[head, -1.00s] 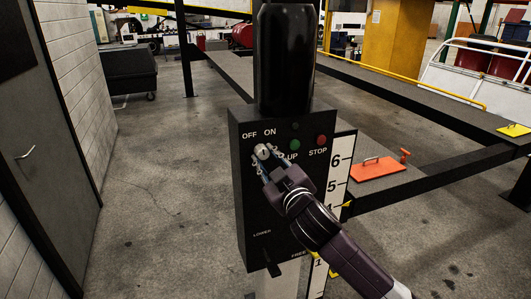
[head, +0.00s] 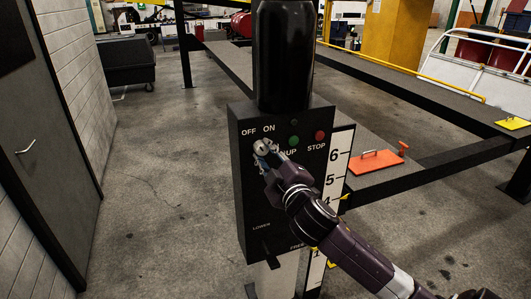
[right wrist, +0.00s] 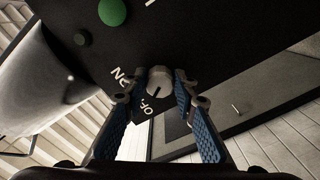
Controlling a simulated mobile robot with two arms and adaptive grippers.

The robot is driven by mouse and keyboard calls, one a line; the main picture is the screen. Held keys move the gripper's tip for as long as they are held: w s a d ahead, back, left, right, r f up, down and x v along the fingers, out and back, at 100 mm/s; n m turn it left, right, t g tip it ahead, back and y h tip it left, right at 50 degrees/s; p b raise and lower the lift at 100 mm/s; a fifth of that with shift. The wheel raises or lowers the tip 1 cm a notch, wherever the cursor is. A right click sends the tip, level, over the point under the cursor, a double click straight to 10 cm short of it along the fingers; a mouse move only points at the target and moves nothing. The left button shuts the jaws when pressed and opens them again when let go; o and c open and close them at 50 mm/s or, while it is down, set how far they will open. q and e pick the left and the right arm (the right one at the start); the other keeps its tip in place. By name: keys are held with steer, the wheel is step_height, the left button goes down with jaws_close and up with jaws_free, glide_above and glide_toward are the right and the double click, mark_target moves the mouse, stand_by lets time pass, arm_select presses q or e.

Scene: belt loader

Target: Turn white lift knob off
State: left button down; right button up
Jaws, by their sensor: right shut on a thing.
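The white lift knob (head: 261,145) is on the black control box (head: 246,200), below the OFF and ON labels. It also shows in the right wrist view (right wrist: 160,80), with a short dark mark on its face towards the lettering. My right gripper (head: 264,152) is at the knob and shut on it. In the right wrist view one fingertip of my right gripper (right wrist: 157,84) lies at each side of the knob. The fingers hide part of the knob in the head view. My left gripper is not in view.
Right of the knob are a green UP button (head: 293,140) and a red STOP button (head: 320,135). A lever (head: 266,248) is low on the box. A black cylinder (head: 283,55) stands above it. A numbered scale (head: 337,170) runs beside the box. Open floor lies left.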

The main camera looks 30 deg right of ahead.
steer(key=o, duration=1.2)
steer(key=shift+c, duration=0.2)
steer(key=v, duration=0.7)
steer(key=shift+s, duration=0.25)
steer(key=shift+a, duration=0.1)
